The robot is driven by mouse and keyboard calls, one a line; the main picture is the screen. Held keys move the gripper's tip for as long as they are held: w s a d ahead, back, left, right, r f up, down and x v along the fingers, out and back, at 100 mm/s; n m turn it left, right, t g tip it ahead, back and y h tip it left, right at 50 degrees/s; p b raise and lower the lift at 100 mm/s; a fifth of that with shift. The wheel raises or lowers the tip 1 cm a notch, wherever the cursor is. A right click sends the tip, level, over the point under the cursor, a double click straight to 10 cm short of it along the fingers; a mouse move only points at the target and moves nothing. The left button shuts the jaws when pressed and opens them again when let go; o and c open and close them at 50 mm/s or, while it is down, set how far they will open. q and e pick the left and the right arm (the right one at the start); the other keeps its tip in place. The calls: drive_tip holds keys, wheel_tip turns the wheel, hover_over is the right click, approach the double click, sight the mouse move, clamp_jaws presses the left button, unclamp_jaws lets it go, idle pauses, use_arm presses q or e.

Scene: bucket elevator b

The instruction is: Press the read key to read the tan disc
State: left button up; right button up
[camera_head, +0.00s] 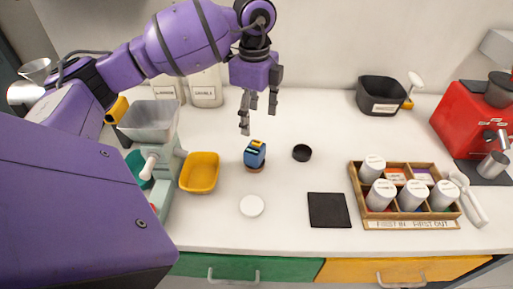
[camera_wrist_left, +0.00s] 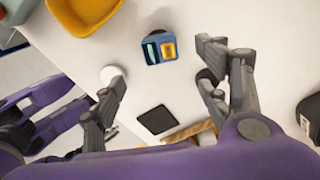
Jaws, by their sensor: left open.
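A small blue reader (camera_head: 255,152) stands on the counter below my left gripper, with a yellow patch and a greenish patch on top. In the wrist view the reader (camera_wrist_left: 160,48) shows a teal part and a yellow part side by side; I cannot tell which is the read key. A brownish tan disc (camera_head: 254,169) shows under the reader's front edge, mostly covered by it. My left gripper (camera_head: 258,116) is open and empty, above and apart from the reader. In the wrist view its fingers (camera_wrist_left: 163,84) are spread wide.
A white disc (camera_head: 251,206), a black round piece (camera_head: 301,153) and a black square mat (camera_head: 329,210) lie around the reader. A yellow tray (camera_head: 199,173) is left of it. A wooden rack (camera_head: 412,223) with several canisters stands right. The counter between is clear.

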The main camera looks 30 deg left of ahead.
use_arm(q)
drive_tip(key=shift+c, duration=0.5)
clamp_jaws()
idle(1.4)
